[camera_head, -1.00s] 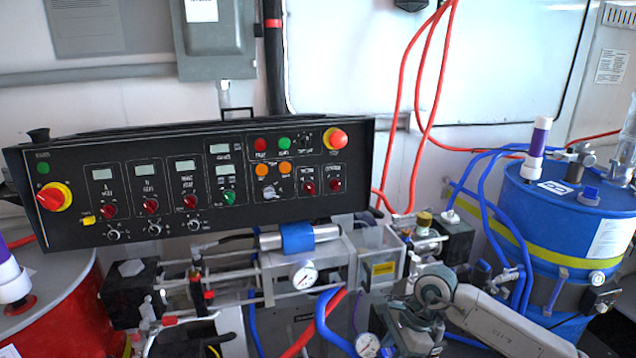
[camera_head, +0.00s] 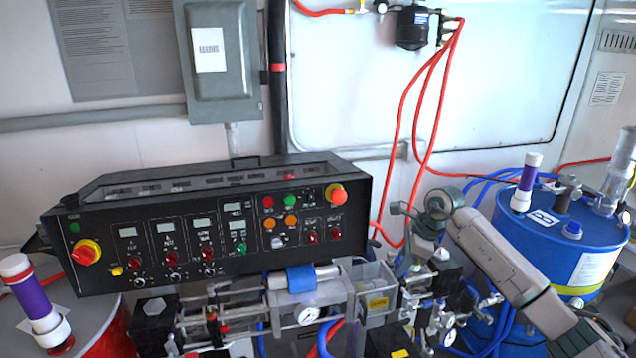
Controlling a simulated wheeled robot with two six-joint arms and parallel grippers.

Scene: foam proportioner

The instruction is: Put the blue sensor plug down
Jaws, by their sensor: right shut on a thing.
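My right gripper (camera_head: 405,238) is at the end of my pale grey arm, which comes in from the lower right. It is in the air in front of the wall, just right of the black control panel and above the pump fittings. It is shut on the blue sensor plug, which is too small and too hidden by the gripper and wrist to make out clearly. My left gripper is out of the picture.
The control panel (camera_head: 205,245) stands over the pump unit with its gauges (camera_head: 306,314) and hoses. A blue drum (camera_head: 588,238) with a purple-and-white transfer pump (camera_head: 527,180) stands at right. A red drum (camera_head: 108,335) is at lower left. Red hoses (camera_head: 402,120) hang behind my gripper.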

